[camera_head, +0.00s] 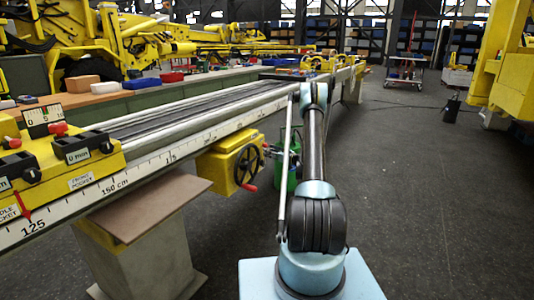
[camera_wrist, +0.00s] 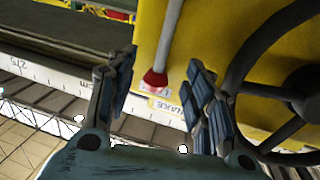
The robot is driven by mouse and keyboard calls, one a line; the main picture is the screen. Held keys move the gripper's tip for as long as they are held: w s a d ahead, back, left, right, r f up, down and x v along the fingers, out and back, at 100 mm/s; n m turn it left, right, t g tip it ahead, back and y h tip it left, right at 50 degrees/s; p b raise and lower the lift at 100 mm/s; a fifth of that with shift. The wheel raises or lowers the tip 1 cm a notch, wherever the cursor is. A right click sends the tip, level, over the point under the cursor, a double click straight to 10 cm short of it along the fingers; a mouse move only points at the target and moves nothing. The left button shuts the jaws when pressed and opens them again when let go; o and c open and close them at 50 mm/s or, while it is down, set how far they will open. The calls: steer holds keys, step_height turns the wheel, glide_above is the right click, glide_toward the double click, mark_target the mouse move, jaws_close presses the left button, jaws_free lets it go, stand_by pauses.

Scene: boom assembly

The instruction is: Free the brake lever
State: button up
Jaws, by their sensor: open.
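A grey lever rod (camera_wrist: 170,35) with a red end (camera_wrist: 155,78) lies in front of the yellow housing (camera_wrist: 225,40) in the wrist view; it appears to be the brake lever. My gripper (camera_wrist: 158,97) is open, one finger left of the red end and the others right of it, with nothing held. The red end shows in the gap between the fingers, and I cannot tell whether any finger touches it. In the head view the yellow housing (camera_head: 222,170) hangs under the rail. My gripper is hidden there behind my arm.
A black handwheel (camera_wrist: 238,75) is close to my right fingers; it also shows in the head view (camera_head: 248,166). The long scaled rail (camera_head: 150,170) runs above the housing. A green canister (camera_head: 285,175) stands behind my arm.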

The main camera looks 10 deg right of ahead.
steer(key=shift+x, duration=1.4)
